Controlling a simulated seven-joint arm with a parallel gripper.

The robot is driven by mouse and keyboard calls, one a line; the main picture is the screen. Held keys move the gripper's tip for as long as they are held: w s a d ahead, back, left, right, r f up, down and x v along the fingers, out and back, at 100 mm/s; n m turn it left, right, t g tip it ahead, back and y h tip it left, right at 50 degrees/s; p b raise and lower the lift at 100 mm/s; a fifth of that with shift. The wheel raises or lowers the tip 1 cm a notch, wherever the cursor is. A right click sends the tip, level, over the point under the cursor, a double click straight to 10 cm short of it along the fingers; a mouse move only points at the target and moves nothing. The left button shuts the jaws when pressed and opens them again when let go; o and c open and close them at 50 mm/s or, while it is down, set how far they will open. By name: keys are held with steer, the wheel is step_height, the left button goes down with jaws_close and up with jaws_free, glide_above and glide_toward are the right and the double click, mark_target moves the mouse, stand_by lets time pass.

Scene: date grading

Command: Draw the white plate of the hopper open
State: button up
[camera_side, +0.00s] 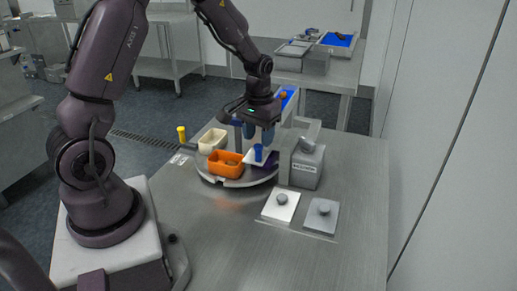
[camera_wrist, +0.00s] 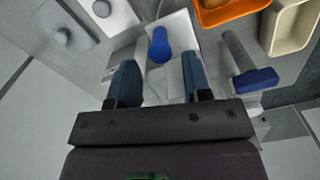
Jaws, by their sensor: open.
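The white plate (camera_side: 250,161) with an upright blue knob (camera_side: 258,152) lies beside the grey hopper (camera_side: 307,165), on its left in the side view. In the wrist view the white plate (camera_wrist: 180,26) carries the blue knob (camera_wrist: 159,45), which stands just beyond and roughly between my fingertips. My gripper (camera_side: 260,134) is above the knob, pointing down, open and empty. Its two blue fingers are apart on either side in the wrist view (camera_wrist: 158,66). I cannot tell how far the plate reaches under the hopper.
A white plate (camera_side: 281,211) and a grey plate (camera_side: 330,221), both with grey knobs, lie in front. A blue-ended grey bar (camera_wrist: 256,81) is near my right finger.

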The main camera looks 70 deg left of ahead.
mark_target(258, 146)
steer(key=shift+f, duration=2.25)
steer(key=shift+c, duration=0.3)
jaws_close()
